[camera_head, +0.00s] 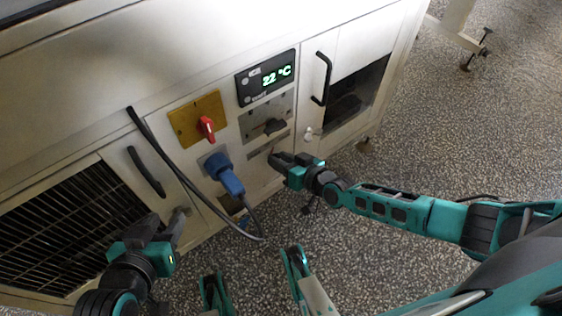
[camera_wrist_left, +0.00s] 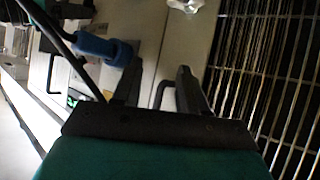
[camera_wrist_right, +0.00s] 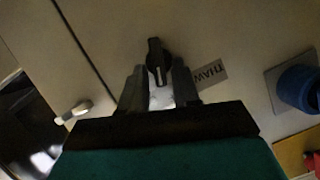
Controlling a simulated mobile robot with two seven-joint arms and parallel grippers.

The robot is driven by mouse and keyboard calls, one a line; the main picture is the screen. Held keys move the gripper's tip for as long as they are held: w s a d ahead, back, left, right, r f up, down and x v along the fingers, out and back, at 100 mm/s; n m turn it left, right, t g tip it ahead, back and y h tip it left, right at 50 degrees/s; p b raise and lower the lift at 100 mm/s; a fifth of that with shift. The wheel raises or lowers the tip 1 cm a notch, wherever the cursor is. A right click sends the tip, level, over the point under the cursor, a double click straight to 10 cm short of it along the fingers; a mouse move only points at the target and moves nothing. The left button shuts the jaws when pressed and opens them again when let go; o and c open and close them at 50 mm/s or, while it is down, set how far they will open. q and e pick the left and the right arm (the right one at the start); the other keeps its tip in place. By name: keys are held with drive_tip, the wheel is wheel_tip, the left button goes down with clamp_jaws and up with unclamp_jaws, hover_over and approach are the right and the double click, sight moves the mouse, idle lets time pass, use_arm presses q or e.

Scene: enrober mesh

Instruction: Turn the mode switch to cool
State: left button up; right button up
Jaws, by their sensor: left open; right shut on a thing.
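The mode switch is a black knob with a white pointer line (camera_wrist_right: 155,58), seen in the right wrist view on a pale panel. A grey THAW label (camera_wrist_right: 209,73) is beside it; I see no readable cool label. My right gripper (camera_wrist_right: 158,84) is shut on the knob, its fingers on either side, with the white line running back between them. In the head view, the right gripper (camera_head: 277,158) reaches the panel below the display and mostly hides the knob. My left gripper (camera_wrist_left: 158,75) is open and empty; in the head view it is at lower left (camera_head: 178,222).
A display (camera_head: 267,77) reads 22 °C. Left of the right gripper are a red switch (camera_head: 207,127) and a blue plug (camera_head: 226,177) with a hanging cable. A white latch (camera_wrist_right: 73,112) and black handle (camera_head: 322,79) are on the right door.

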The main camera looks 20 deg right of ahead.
drive_tip(key=shift+w+d+f+m+y, duration=0.1)
drive_tip(key=shift+d+m+y, duration=0.1)
drive_tip(key=shift+m+y, duration=0.55)
drive_tip(key=shift+w+d+f+m+y, duration=0.15)
drive_tip(key=shift+m+y, duration=0.3)
drive_tip(key=shift+m, duration=0.6)
clamp_jaws()
use_arm(q)
drive_tip(key=shift+s+f, duration=0.1)
drive_tip(key=shift+s, duration=0.05)
use_arm(e)
drive_tip(key=shift+r, duration=0.1)
drive_tip(key=o, duration=0.7)
unclamp_jaws()
drive_tip(key=shift+s, duration=0.1)
use_arm(q)
drive_tip(key=r+p, duration=0.1)
drive_tip(key=p, duration=0.1)
drive_tip(key=a+r+p, duration=0.1)
drive_tip(key=p, duration=0.1)
drive_tip(key=shift+s+a+y, duration=0.1)
drive_tip(key=shift+a+y, duration=0.05)
drive_tip(key=shift+y, duration=0.15)
use_arm(e)
drive_tip(key=v, duration=1.2)
drive_tip(key=shift+s+d, duration=0.2)
drive_tip(key=shift+d, duration=0.15)
